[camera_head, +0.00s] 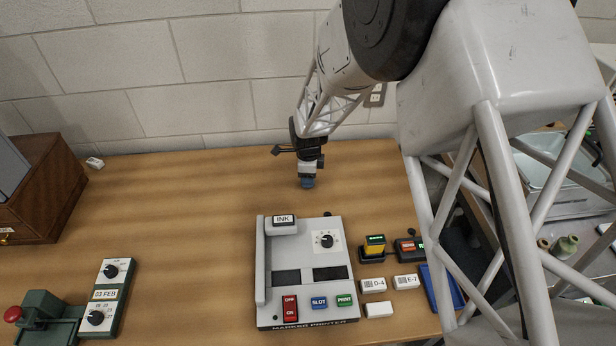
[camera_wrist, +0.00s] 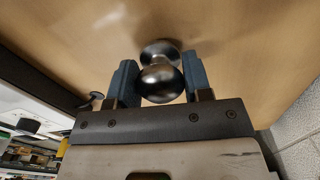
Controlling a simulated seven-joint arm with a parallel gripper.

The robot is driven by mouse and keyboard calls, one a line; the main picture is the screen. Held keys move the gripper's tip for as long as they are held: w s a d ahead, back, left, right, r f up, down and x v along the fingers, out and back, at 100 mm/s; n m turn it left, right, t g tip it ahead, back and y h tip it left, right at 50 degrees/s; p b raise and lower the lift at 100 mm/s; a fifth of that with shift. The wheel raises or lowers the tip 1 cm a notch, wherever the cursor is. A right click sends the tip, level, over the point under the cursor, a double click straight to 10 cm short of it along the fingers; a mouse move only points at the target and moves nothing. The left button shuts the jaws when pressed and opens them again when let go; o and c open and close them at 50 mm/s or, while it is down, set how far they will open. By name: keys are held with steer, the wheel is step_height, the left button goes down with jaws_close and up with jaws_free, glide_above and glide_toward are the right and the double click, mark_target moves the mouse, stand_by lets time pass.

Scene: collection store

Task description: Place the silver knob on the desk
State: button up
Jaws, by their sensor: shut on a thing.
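The silver knob (camera_wrist: 160,82) shows in the wrist view as a shiny rounded end with a second, disc-like end behind it. My gripper (camera_head: 308,184) is low over the rear part of the wooden desk (camera_head: 190,220), behind the marker printer. In the wrist view its blue fingers stand on either side of the knob, shut on it. The knob's far end is close to the desk surface, but I cannot tell whether it touches. In the head view the knob is hidden by the gripper.
The marker printer (camera_head: 305,255) stands in front of my gripper. Small label blocks (camera_head: 373,285) and stamps (camera_head: 374,247) lie to its right. A dial panel (camera_head: 104,295) is at the front left, a wooden cabinet (camera_head: 40,195) at the far left. The desk's left middle is clear.

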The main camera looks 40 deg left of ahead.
steer(key=shift+f, duration=0.25)
steer(key=shift+f, duration=0.15)
steer(key=o, duration=1)
steer(key=shift+r, duration=6.15)
